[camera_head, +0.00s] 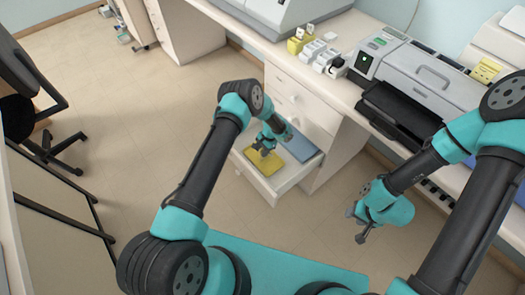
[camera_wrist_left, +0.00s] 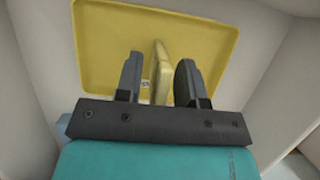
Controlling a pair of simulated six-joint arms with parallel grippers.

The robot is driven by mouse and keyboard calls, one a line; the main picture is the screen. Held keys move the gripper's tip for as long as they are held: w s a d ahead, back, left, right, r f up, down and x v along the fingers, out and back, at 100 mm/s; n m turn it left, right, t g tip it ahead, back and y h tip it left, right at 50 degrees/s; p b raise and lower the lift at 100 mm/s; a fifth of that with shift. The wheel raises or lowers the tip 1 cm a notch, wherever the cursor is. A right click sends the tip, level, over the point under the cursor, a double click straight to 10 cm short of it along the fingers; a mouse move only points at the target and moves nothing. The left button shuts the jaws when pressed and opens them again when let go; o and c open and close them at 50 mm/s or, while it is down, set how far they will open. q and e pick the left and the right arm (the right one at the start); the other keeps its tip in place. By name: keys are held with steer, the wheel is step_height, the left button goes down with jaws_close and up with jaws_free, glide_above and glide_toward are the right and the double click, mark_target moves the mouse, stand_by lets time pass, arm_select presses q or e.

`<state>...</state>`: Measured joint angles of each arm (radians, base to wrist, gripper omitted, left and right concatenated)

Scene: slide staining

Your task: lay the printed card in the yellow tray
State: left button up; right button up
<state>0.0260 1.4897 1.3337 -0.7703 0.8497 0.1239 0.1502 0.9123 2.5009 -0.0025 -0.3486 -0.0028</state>
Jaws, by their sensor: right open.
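The yellow tray (camera_head: 264,171) lies in an open drawer below the bench and fills much of the left wrist view (camera_wrist_left: 105,45). My left gripper (camera_head: 262,150) is above it, pointing down. In the left wrist view a thin pale-yellow card (camera_wrist_left: 160,70) stands edge-on between the fingers of my left gripper (camera_wrist_left: 159,80), over the tray. A small printed patch shows beside the left finger. My right gripper (camera_head: 358,228) is open and empty, above the floor at right.
A blue-grey tray (camera_head: 299,144) lies beside the yellow one in the drawer (camera_head: 268,190). The drawer walls stand close around the left gripper. On the bench are yellow and white small boxes (camera_head: 312,50) and a grey printer-like machine (camera_head: 425,75). A chair (camera_head: 35,110) stands at far left.

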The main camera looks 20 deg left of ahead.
arm_select(q)
steer(key=shift+r, duration=0.1)
steer(key=v, duration=1.2)
steer(key=shift+s, duration=0.4)
steer(key=s+a+r+n+t+h, duration=0.1)
steer(key=s+r+n+h, duration=0.1)
steer(key=s, duration=0.8)
steer(key=s+a+r+n+t+h, duration=0.2)
steer(key=s+n, duration=0.1)
steer(key=s, duration=0.7)
steer(key=s+a+r+n+t+h, duration=0.1)
steer(key=s+a+r+n+h, duration=0.1)
steer(key=s, duration=0.8)
steer(key=shift+s+r+n, duration=0.25)
steer(key=shift+s+n, duration=0.15)
steer(key=shift+n, duration=0.3)
